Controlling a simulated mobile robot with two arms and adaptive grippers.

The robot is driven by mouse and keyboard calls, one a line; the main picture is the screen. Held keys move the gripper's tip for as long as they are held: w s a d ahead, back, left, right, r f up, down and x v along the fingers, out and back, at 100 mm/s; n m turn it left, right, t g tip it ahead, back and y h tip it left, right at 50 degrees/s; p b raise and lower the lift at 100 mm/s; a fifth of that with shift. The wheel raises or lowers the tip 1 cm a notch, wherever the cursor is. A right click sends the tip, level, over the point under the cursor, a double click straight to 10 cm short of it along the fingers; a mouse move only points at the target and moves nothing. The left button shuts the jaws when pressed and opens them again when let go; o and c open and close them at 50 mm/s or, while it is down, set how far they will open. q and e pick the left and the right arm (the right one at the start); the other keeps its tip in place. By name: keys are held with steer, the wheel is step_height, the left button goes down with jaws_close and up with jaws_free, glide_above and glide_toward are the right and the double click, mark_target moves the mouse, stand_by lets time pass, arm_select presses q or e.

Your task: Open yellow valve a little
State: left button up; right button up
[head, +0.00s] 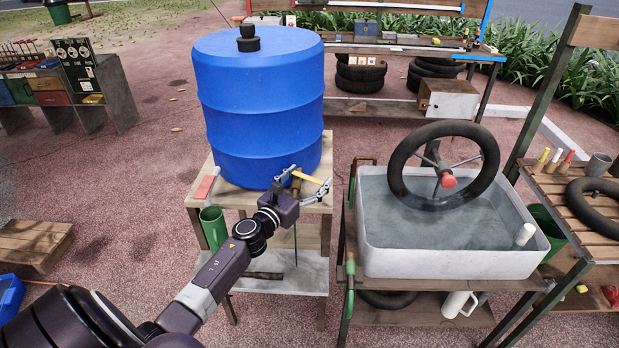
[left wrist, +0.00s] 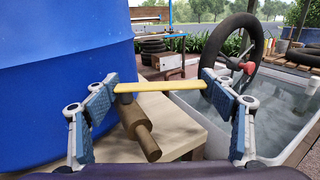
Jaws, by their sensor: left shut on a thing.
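The yellow valve handle (head: 308,177) is a flat bar on top of a brown tap at the foot of the blue barrel (head: 262,105). In the left wrist view the handle (left wrist: 160,86) lies crosswise above the brown tap body (left wrist: 139,129), its spout pointing toward the camera. My left gripper (head: 304,181) is at the handle, one finger at each end of the bar. In the left wrist view the gripper (left wrist: 160,88) is shut on the bar lengthwise. My right gripper is in neither view.
The barrel stands on a wooden stand (head: 195,196), with a green cup (head: 214,228) hanging at its front left. To the right is a water-filled white tub (head: 450,262) with a wheel (head: 401,171) standing in it. A wooden rack (head: 560,90) is at far right.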

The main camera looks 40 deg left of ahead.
arm_select(q)
steer(key=shift+s+m+h, duration=0.15)
steer(key=shift+m+h, duration=0.15)
steer(key=shift+h, duration=0.4)
steer(key=o, duration=1.7)
steer(key=s, duration=1.2)
